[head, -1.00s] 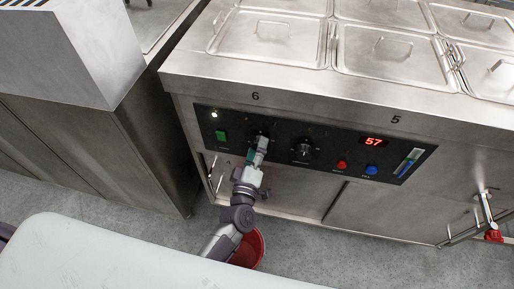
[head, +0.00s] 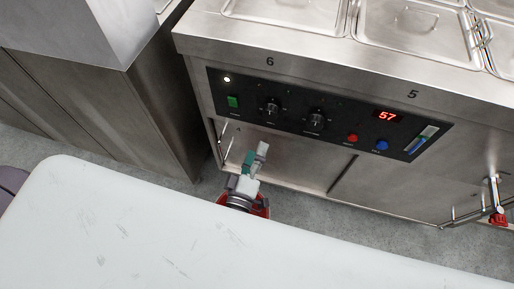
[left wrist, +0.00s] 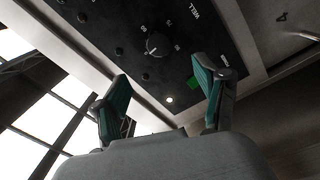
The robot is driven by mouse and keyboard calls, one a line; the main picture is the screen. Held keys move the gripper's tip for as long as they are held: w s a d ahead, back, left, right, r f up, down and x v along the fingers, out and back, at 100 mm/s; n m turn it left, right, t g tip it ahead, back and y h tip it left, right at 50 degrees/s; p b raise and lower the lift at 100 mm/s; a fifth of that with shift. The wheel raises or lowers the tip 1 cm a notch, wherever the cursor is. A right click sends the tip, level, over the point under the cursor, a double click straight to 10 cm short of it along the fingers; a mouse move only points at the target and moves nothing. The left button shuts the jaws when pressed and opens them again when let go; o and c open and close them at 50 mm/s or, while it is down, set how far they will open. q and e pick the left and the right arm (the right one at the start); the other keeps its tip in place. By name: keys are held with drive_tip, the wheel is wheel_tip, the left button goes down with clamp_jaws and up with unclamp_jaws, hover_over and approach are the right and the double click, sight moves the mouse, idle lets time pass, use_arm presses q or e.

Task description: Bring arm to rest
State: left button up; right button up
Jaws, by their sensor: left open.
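My left gripper (head: 256,160) is below the control panel (head: 302,117) of the steel food warmer, apart from its knobs. Its fingers are open and empty; in the left wrist view the two teal-padded fingers (left wrist: 164,100) stand apart with nothing between them. Beyond them that view shows a dial (left wrist: 158,45), a green switch (left wrist: 193,84) and a lit white lamp (left wrist: 169,100). In the head view the left dial (head: 270,107) is fully uncovered. The red display (head: 387,115) reads 57. My right gripper is not in view.
Steel lids (head: 410,32) cover the warmer's wells. A steel cabinet (head: 110,110) stands at the left. A red-handled valve (head: 497,215) sticks out at the lower right.

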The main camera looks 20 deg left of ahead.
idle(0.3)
use_arm(q)
drive_tip(key=s+f+m+g+h+p, duration=0.1)
drive_tip(key=s+f+m+g, duration=0.35)
drive_tip(key=f, duration=0.75)
drive_tip(key=s+f+m+g+h+p, duration=0.15)
drive_tip(key=s+f+m+g, duration=0.3)
drive_tip(key=f, duration=0.65)
drive_tip(key=s+a+f+m+g, duration=0.2)
drive_tip(key=s+a+f+g, duration=0.1)
drive_tip(key=s, duration=0.4)
drive_tip(key=s+a+f+m+g+y+p, duration=0.1)
drive_tip(key=s+a+f+m+g, duration=0.1)
drive_tip(key=s+a+f, duration=0.3)
drive_tip(key=s+a+f+m+g+y, duration=0.1)
drive_tip(key=s+a+f+m+g, duration=0.1)
drive_tip(key=s+f, duration=0.5)
drive_tip(key=s+a+g, duration=0.1)
drive_tip(key=s+a, duration=0.1)
drive_tip(key=s, duration=0.2)
drive_tip(key=shift+a+f+g, duration=0.2)
drive_tip(key=shift+a+g, duration=0.1)
drive_tip(key=shift+g, duration=0.1)
drive_tip(key=shift+y, duration=0.25)
